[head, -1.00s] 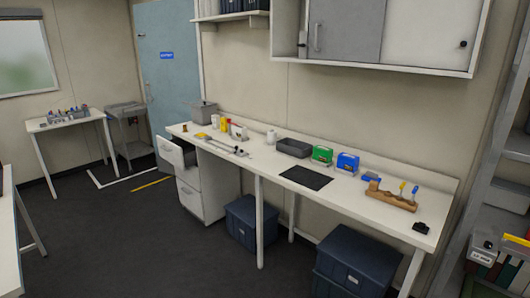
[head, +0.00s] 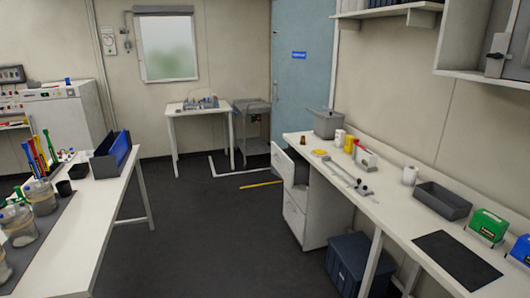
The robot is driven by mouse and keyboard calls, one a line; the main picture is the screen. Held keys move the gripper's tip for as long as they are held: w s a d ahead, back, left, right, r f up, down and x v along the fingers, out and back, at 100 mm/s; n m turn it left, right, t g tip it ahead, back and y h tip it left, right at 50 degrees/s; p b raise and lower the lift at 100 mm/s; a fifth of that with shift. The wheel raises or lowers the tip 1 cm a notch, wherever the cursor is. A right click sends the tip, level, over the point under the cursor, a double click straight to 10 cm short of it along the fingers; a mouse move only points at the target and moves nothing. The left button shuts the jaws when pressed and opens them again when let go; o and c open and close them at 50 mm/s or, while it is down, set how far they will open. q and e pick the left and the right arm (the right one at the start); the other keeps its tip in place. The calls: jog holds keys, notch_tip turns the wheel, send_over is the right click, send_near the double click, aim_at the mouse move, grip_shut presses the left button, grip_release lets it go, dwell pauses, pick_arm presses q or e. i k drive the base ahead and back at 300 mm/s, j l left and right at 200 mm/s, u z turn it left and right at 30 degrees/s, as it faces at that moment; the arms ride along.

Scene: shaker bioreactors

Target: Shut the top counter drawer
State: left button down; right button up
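The top counter drawer (head: 283,165) is pulled out from the white drawer unit under the left end of the long counter (head: 345,190). Its white front stands out to the left of the unit, toward the open floor. The lower drawer fronts (head: 294,216) look flush with the unit. Neither of my grippers shows in the head view, and the inside of the drawer is mostly hidden.
Dark floor (head: 215,230) is clear between the left bench (head: 95,235) and the drawer unit. A blue bin (head: 350,262) stands under the counter, right of the drawers. A small table (head: 172,116) and grey cart (head: 252,125) stand at the back, near the blue door (head: 298,85).

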aim_at(303, 160)
jog(key=i+u, duration=0.45)
jog(key=i, duration=1.1)
jog(key=i+z, duration=0.3)
jog(key=i, duration=0.45)
jog(key=i+j+z, duration=0.3)
jog(key=i, duration=0.45)
jog(key=l, duration=0.1)
